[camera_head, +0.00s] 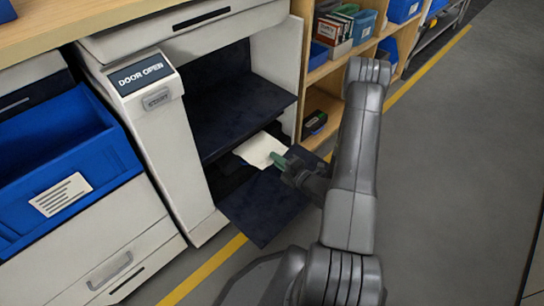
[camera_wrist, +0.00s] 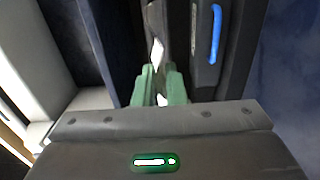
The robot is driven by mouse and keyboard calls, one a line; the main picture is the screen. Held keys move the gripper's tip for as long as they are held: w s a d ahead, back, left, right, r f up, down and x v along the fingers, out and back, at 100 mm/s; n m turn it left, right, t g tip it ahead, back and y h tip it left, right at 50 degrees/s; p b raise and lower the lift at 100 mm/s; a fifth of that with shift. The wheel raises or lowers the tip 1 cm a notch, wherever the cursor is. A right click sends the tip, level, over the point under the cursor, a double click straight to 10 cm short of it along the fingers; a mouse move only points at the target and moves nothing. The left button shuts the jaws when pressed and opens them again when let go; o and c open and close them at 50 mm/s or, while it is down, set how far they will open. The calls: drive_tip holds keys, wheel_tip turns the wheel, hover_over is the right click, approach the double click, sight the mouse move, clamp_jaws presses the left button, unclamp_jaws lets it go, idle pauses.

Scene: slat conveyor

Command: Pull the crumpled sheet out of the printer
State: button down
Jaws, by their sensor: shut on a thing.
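The crumpled sheet (camera_head: 261,150) is white and sticks out of the dark opening of the printer (camera_head: 166,144). Its inner end is hidden inside. My gripper (camera_head: 277,161) has green fingertips and is shut on the near edge of the sheet, above the lowered dark door (camera_head: 262,205). In the wrist view the green fingers of my gripper (camera_wrist: 160,88) are close together, with a small white part of the sheet (camera_wrist: 157,55) showing beyond them. A blue handle or strip (camera_wrist: 215,34) shows on a dark part to their right. The printer's display reads "DOOR OPEN".
A blue bin (camera_head: 62,172) with a white label stands left of the printer. Wooden shelves (camera_head: 335,66) with boxes and blue bins stand to its right. The grey floor (camera_head: 450,150) on the right is clear, with a yellow line along the units.

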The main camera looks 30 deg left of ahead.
drive_tip(key=v, duration=0.8)
drive_tip(key=shift+d, duration=0.3)
drive_tip(key=shift+s+r, duration=0.1)
